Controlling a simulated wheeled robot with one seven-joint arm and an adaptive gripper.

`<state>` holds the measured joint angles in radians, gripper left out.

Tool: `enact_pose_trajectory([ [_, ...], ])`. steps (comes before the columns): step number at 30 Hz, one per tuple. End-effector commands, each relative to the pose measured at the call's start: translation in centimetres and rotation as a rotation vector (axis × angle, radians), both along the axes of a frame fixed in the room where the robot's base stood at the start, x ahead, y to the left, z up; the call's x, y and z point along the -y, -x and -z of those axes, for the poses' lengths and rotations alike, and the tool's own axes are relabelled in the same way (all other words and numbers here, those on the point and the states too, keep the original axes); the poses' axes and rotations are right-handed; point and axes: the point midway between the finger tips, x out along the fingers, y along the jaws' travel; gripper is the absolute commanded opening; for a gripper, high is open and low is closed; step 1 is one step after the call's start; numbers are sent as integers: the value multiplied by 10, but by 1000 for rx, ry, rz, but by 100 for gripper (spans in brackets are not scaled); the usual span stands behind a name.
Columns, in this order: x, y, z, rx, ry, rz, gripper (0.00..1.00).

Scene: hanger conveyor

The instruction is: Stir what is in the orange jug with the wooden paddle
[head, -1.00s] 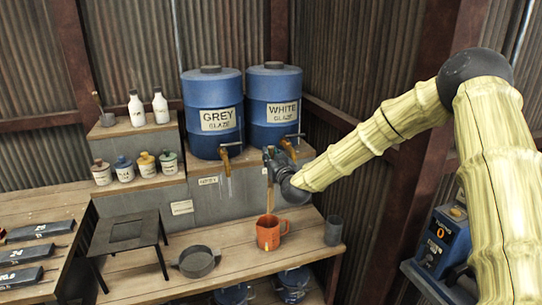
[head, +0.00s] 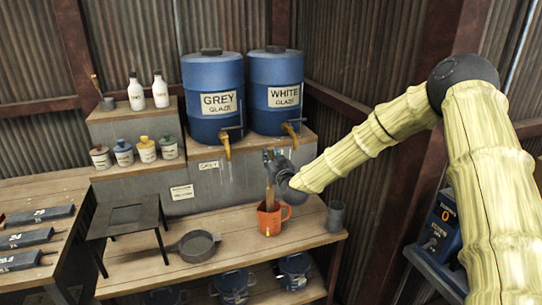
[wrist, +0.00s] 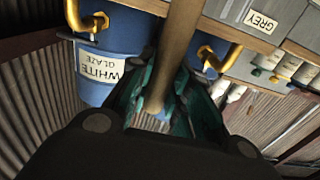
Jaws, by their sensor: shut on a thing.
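The orange jug (head: 268,222) stands upright on the wooden bench below the blue tanks, with its handle to the right. My gripper (head: 270,158) is above the jug and shut on the wooden paddle (head: 269,197). The paddle hangs nearly upright, and its lower end is at the jug's mouth; how deep it goes inside cannot be told. In the wrist view, the paddle's shaft (wrist: 180,45) runs between the teal fingers of my gripper (wrist: 160,90). The jug does not show there, and its contents are hidden.
A grey cup (head: 335,217) stands right of the jug and a grey pan (head: 197,246) to its left. A dark stand (head: 125,216) is farther left. The grey glaze tank (head: 212,75) and white glaze tank (head: 275,70), with taps, stand behind on a ledge.

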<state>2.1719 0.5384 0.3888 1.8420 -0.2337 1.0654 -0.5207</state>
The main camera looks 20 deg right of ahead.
Motion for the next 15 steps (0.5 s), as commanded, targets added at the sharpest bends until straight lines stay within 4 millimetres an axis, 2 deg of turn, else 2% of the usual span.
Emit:
enact_pose_trajectory([
  [15, -1, 0, 42, 1, 0, -1, 0],
])
